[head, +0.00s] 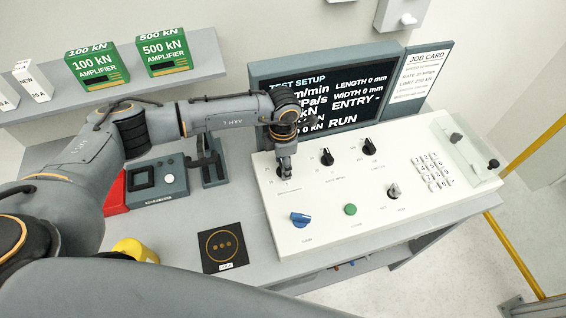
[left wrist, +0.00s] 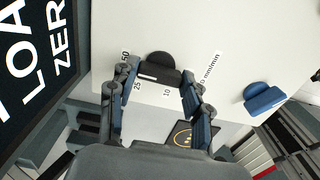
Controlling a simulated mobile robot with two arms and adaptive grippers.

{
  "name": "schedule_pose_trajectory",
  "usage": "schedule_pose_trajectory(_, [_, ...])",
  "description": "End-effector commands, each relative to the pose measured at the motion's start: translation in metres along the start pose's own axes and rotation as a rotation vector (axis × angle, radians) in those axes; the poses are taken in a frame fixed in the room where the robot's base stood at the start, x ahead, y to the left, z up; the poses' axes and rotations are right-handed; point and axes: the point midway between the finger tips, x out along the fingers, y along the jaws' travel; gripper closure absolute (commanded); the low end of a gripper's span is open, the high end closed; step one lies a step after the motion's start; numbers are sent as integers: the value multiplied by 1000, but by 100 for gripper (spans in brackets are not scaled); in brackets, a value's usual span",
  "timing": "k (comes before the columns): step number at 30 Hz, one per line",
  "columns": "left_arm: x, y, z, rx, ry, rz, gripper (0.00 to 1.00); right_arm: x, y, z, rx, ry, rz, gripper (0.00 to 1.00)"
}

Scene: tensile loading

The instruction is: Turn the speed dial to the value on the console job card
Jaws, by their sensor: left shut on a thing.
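The speed dial, a black knob (left wrist: 160,66), is on the white console (head: 330,222); its printed scale shows 50, 25, 10 and mm/min in the left wrist view. My left gripper (head: 286,172) points down at this leftmost dial and hides most of it in the head view. In the left wrist view its fingers (left wrist: 159,84) stand on either side of the knob, shut on it. A white mark shows on the knob's side near 25; the exact setting is unclear. The job card (head: 422,75) is right of the screen; its small lines are hard to read. My right gripper is not in view.
Two more black dials (head: 327,157) (head: 370,146) are to the right of the speed dial. A blue knob (head: 300,219), a green button (head: 350,209) and a keypad (head: 433,172) are also on the console. The screen (head: 325,92) stands close behind my left gripper.

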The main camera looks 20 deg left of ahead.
Motion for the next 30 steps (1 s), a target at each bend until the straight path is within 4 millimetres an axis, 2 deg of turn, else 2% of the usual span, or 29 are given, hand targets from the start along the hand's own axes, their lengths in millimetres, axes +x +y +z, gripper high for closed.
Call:
schedule_pose_trajectory(8, [5,1,1,120,-2,2,83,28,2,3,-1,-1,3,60])
schedule_pose_trajectory(24, [8,1,1,608,-3,5,83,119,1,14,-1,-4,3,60])
schedule_pose_trajectory(30, [6,0,1,778,-2,4,83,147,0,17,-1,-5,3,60])
